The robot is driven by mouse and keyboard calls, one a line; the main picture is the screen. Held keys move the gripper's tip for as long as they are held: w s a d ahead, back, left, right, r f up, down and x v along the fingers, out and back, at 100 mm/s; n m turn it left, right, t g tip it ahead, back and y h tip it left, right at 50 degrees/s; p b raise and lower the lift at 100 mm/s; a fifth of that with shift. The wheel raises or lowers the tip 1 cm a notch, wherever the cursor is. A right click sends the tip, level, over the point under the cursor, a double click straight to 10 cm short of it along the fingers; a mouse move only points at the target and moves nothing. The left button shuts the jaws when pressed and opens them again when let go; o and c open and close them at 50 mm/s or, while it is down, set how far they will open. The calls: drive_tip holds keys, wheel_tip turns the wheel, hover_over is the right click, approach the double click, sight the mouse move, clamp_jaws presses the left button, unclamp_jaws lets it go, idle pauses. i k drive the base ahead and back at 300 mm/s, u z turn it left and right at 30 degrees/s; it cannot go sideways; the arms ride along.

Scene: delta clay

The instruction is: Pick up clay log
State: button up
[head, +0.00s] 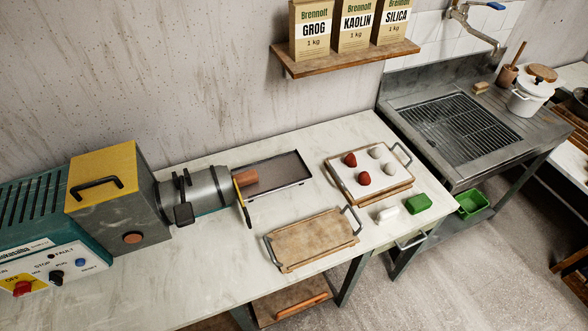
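A short reddish-brown clay log (247,179) sticks out of the round metal barrel of the clay machine (205,190). It lies level over the left end of a dark shallow tray (283,176). A flat plate with a yellow edge (240,200) stands at the barrel's mouth, beside the log's near end. The log's left end is hidden by the barrel mouth and this plate. My gripper does not show in the head view.
A wooden board with metal handles (313,240) lies in front of the tray. A handled tray (368,190) holds red and pale lumps. A green block (418,204) and a white piece (387,214) lie near the edge. A sink (460,130) stands right. The white tabletop's front left is clear.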

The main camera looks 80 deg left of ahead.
sight(249, 178)
drive_tip(key=u, duration=0.05)
drive_tip(key=i, duration=2.05)
drive_tip(key=u, duration=4.95)
drive_tip(key=i, duration=1.55)
